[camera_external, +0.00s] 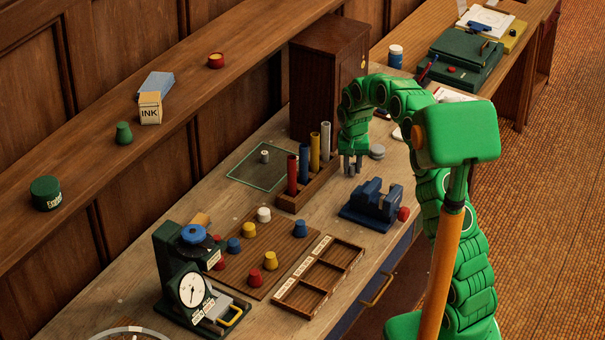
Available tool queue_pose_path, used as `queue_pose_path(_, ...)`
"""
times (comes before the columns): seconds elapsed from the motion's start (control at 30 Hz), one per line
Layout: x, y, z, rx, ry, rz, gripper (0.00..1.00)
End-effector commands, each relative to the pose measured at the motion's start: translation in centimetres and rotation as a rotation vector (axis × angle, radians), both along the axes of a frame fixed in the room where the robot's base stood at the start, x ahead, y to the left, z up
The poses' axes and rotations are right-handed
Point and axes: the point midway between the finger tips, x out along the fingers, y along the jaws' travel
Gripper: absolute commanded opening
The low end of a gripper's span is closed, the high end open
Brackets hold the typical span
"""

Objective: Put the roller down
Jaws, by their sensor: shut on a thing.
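My gripper (352,163) points down over the bench, just right of the tube rack and behind the blue block. It is shut on a small grey piece, the roller (351,171), which is mostly hidden by the fingers. The roller's full shape and whether it touches the bench top cannot be told.
The rack (309,192) holds upright red, blue, yellow and white tubes. A blue slotted block (371,205) stands in front, with a red knob (403,214) beside it. A grey disc (377,152) lies behind right.

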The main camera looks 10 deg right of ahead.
Motion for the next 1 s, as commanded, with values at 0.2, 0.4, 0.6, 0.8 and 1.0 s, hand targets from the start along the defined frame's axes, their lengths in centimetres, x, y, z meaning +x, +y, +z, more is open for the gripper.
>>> queue_pose_path(0.2,0.2,0.0,3.4,0.001,-0.008,0.000,0.00)
queue_pose_path(0.4,0.1,0.0,6.9,0.001,-0.005,0.000,0.00)
queue_pose_path(0.6,-0.2,-1.6,8.4,0.001,-0.001,0.029,0.00)
queue_pose_path(0.8,-0.6,-4.6,7.9,0.000,-0.003,0.099,0.00)
queue_pose_path(1.0,-1.3,-7.0,7.2,0.000,0.001,0.160,0.00)
